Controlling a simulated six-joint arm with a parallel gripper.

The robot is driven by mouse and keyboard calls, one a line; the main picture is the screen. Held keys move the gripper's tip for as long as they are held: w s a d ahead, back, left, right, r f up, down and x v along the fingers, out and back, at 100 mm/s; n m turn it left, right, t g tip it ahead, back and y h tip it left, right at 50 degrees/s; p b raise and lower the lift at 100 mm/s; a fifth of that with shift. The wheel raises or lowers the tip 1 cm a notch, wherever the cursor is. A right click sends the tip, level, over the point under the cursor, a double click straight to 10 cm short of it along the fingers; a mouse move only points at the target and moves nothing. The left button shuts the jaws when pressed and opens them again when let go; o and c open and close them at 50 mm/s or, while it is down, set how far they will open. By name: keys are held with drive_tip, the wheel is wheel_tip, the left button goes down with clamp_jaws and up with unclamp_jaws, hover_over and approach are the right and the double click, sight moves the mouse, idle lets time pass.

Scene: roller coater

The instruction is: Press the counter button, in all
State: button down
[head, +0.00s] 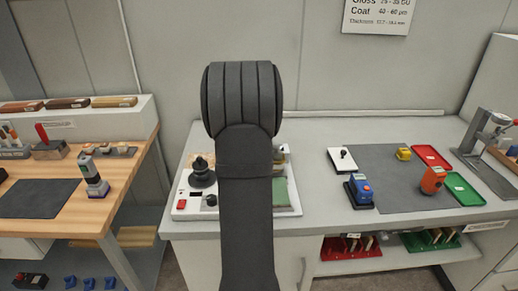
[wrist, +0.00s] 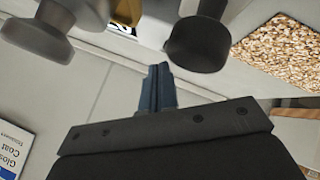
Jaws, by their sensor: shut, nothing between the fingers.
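A white machine base (head: 185,212) stands on the grey bench, partly behind my dark arm. On its left part are a black knob-like part (head: 202,172), a red switch or button (head: 182,204), a small dark display (head: 196,192) and a small black knob (head: 211,200). I cannot tell which of these, if any, is the counter button. My gripper is hidden behind my arm in the head view. In the wrist view my gripper (wrist: 160,70) is shut and empty. A dark round-ended part (wrist: 198,43) and a grey knob-shaped part (wrist: 40,35) show beyond it, apart from the fingertips.
A wooden bench (head: 135,150) stands left. A speckled panel (wrist: 285,55) shows in the wrist view.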

drive_tip(key=shift+f, duration=0.35)
drive_tip(key=shift+f, duration=0.45)
idle(0.7)
drive_tip(key=shift+r, duration=0.85)
drive_tip(key=shift+r, duration=0.1)
drive_tip(key=shift+r, duration=2.45)
drive_tip(key=shift+f, duration=0.1)
wheel_tip(320, 180, up, 4)
drive_tip(key=shift+d+f, duration=0.1)
